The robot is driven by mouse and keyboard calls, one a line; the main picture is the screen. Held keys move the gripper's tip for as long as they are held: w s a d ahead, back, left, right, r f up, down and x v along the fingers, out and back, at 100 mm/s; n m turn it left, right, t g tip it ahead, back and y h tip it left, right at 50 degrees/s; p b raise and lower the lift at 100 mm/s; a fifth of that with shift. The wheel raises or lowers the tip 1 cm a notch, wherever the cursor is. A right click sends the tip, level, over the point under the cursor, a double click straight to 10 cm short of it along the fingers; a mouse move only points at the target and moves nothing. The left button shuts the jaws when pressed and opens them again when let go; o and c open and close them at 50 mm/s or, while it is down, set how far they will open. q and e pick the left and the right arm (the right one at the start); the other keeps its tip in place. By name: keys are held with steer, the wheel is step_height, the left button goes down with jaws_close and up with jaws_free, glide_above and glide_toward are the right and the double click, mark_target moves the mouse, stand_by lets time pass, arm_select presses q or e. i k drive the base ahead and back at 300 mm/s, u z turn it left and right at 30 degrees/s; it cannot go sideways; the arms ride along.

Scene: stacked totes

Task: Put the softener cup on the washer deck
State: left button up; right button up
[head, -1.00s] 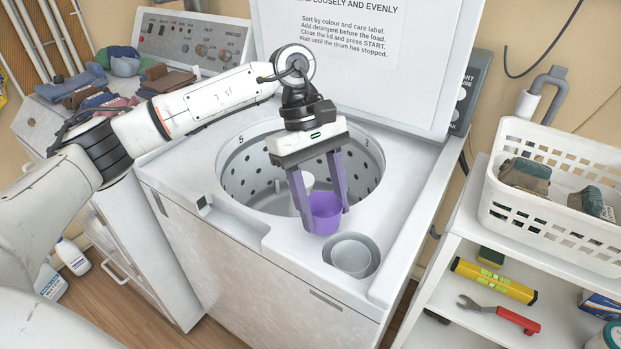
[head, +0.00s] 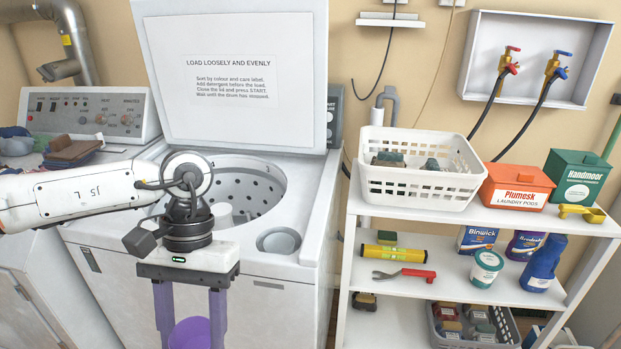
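The purple softener cup (head: 190,334) is at the bottom of the head view, its lower part cut off by the frame edge. My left gripper (head: 190,322) points down with its purple fingers on either side of the cup and is shut on it. In the picture, gripper and cup overlap the washer's front face. The white washer deck (head: 295,260) lies behind them, around the open drum, with a round well (head: 279,241) at its front right corner. My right gripper is not in view.
The washer lid (head: 235,115) stands open behind the drum (head: 255,190). To the right, a white shelf unit (head: 350,215) holds a white basket (head: 415,190), an orange pods box (head: 517,187) and a green box (head: 577,180). Clothes (head: 72,150) lie at the left.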

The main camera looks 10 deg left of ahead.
mark_target(308, 171)
steer(key=z, duration=3.3)
steer(key=k, duration=1.15)
steer(key=u, duration=2.15)
steer(key=i, duration=1)
